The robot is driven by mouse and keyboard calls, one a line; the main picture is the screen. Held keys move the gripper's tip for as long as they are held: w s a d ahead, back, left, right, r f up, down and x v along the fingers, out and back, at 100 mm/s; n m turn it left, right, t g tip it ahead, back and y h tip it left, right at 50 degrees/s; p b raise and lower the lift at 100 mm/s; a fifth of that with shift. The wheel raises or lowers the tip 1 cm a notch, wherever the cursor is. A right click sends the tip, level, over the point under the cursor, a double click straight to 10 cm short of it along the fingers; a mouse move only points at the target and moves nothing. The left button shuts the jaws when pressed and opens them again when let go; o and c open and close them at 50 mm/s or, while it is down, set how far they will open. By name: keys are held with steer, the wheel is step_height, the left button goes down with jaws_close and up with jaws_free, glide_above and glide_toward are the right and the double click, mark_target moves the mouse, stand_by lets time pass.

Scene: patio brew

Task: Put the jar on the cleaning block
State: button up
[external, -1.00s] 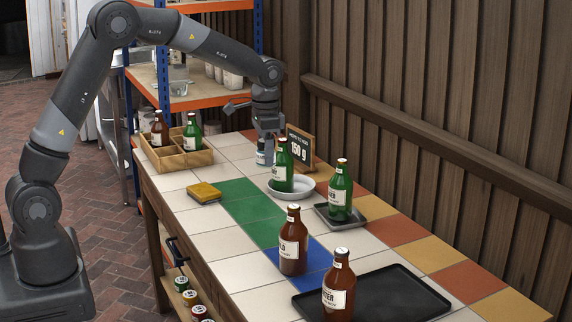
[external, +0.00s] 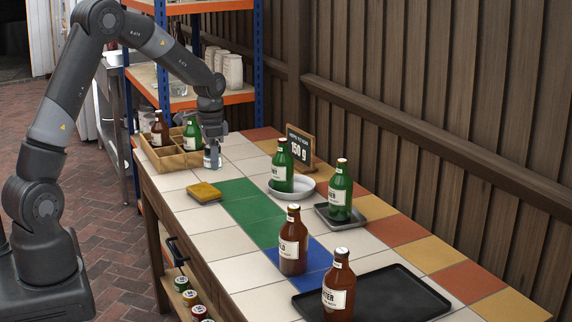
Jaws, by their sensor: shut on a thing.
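The jar (external: 212,161) is a small container with a pale label, mostly hidden by my gripper. My gripper (external: 212,148) points down and is shut on the jar, just right of the wooden crate. The cleaning block (external: 204,192) is a flat yellow block with a dark lower layer, lying on white tiles in front of the jar. Nothing rests on top of the block. I cannot tell whether the jar touches the table or hangs just above it.
The wooden crate (external: 176,161) holds a brown and a green bottle. A green bottle (external: 282,168) stands in a white dish, another (external: 340,190) on a small grey tray. A sign (external: 300,146) stands behind.

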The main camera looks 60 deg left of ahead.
glide_above(203, 189)
step_height(203, 189, down, 6)
steer(key=shift+w+f, duration=0.1)
steer(key=shift+f, duration=2.05)
steer(key=shift+f, duration=0.1)
steer(key=o, duration=1.1)
steer(key=shift+c, duration=0.2)
